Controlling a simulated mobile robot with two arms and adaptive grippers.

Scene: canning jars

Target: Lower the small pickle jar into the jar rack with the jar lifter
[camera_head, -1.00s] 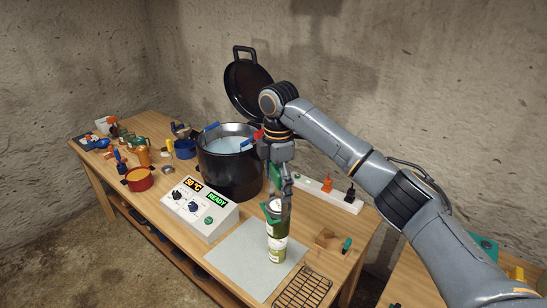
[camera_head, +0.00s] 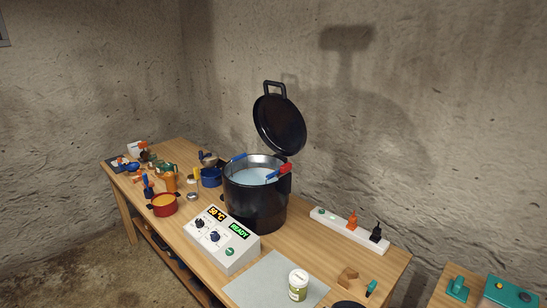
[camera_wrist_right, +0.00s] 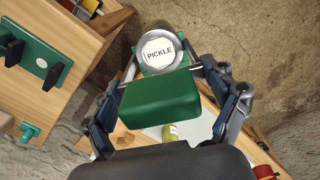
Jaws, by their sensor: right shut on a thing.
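My right gripper (camera_wrist_right: 160,98) is shut on the green grip of the jar lifter (camera_wrist_right: 160,103) in the right wrist view. Beyond the grip, the small pickle jar shows its round lid (camera_wrist_right: 159,51) marked PICKLE, framed by the green lifter end; its body is mostly hidden. Another jar (camera_head: 298,285), with a white lid and green label, stands upright on the pale mat (camera_head: 262,283) in the head view. A yellow-green jar (camera_wrist_right: 170,132) shows below the lifter in the wrist view. My left gripper is out of view.
The black pot (camera_head: 256,205) stands open with its lid raised. The control box (camera_head: 221,239) is in front of it. A power strip (camera_head: 350,229) and a wooden block (camera_head: 347,277) lie to the right. A second table (camera_head: 455,275) holds teal devices.

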